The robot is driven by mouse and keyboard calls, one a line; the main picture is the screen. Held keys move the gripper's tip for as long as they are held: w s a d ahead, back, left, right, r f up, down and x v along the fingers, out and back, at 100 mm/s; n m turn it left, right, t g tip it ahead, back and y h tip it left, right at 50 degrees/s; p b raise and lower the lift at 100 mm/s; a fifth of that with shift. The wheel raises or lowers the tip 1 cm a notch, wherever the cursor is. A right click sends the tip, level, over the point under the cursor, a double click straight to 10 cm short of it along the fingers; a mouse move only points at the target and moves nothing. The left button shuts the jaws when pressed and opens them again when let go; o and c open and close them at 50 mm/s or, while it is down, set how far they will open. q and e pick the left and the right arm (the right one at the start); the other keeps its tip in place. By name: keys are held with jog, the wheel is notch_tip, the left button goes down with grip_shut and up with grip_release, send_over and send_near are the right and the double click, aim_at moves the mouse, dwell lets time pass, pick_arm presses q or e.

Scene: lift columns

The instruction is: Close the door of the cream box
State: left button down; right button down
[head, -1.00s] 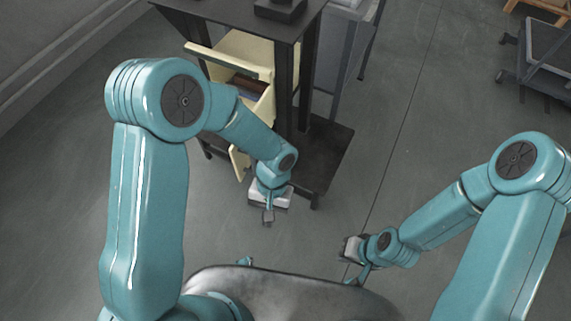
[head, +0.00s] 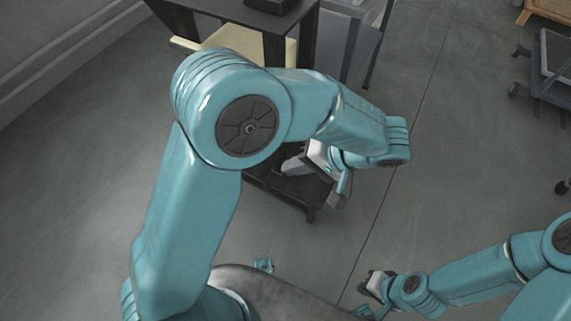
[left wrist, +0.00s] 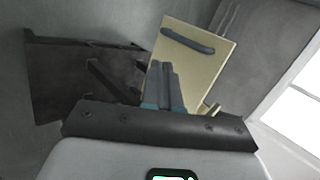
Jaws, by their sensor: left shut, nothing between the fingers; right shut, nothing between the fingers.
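The cream box (head: 240,42) sits in the dark stand at the top of the head view; my left arm covers most of its front. In the left wrist view a flat cream panel with a dark bar handle, which looks like its door (left wrist: 203,68), stands beyond my fingers. My left gripper (head: 288,165) is shut and empty, low beside the stand, pointing left; its fingers (left wrist: 166,66) overlap the door's lower left part in the wrist view. I cannot tell whether they touch it. My right gripper (head: 368,283) is shut and empty, low and away from the box.
The dark stand (head: 188,22) has a top, posts and a low base plate (head: 290,190) close under my left gripper. A grey rack (head: 352,40) stands behind it, and a cart (head: 548,75) is at the far right. The floor between is clear.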

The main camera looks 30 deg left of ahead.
pick_arm(q)
jog(key=a+r+b+x, duration=0.1)
jog(key=r+b+x, duration=0.1)
jog(key=x, duration=0.9)
jog(key=shift+s+a, duration=0.3)
jog(key=shift+a, duration=0.25)
jog(key=shift+a+f, duration=0.15)
jog(key=shift+f, duration=0.05)
